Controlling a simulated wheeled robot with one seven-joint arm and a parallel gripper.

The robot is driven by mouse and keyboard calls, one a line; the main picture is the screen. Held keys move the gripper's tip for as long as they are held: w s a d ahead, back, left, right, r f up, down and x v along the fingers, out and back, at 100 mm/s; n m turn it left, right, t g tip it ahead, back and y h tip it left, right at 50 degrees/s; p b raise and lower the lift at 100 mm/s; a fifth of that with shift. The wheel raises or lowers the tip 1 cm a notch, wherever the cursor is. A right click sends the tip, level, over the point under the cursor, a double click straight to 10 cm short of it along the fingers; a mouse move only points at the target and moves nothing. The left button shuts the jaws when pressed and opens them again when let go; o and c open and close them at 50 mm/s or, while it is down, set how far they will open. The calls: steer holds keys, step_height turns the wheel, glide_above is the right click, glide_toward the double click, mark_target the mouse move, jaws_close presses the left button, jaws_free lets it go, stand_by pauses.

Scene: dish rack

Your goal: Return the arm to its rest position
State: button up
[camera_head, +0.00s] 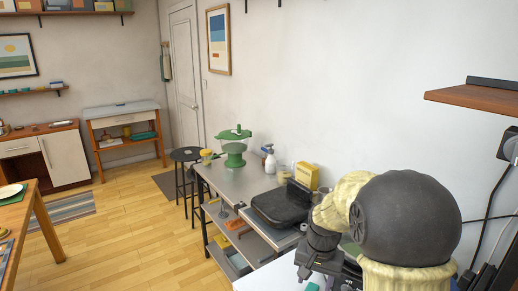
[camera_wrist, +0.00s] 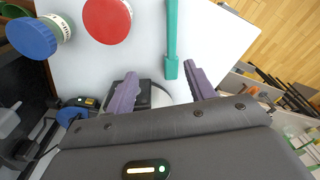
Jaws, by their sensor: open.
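My arm shows at the lower right of the head view, with a dark rounded joint and cream-coloured links. My gripper is mostly hidden behind it there. In the wrist view my gripper (camera_wrist: 163,85) is open, with its two purple-grey fingers wide apart. I see nothing held between them. A white counter (camera_wrist: 225,40) lies beyond the fingertips.
Around the fingers in the wrist view are a red lid (camera_wrist: 107,17), a blue-lidded jar (camera_wrist: 33,38) and a teal handle (camera_wrist: 172,35). In the head view, a side table (camera_head: 240,183) carries a black case (camera_head: 280,207). A wooden shelf (camera_head: 480,97) juts out at right.

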steer(key=s+f+n+t, duration=0.1)
steer(key=s+n, duration=0.3)
steer(key=s, duration=1)
steer(key=shift+d+n+t, duration=0.15)
steer(key=shift+n+t, duration=0.15)
steer(key=shift+t, duration=0.1)
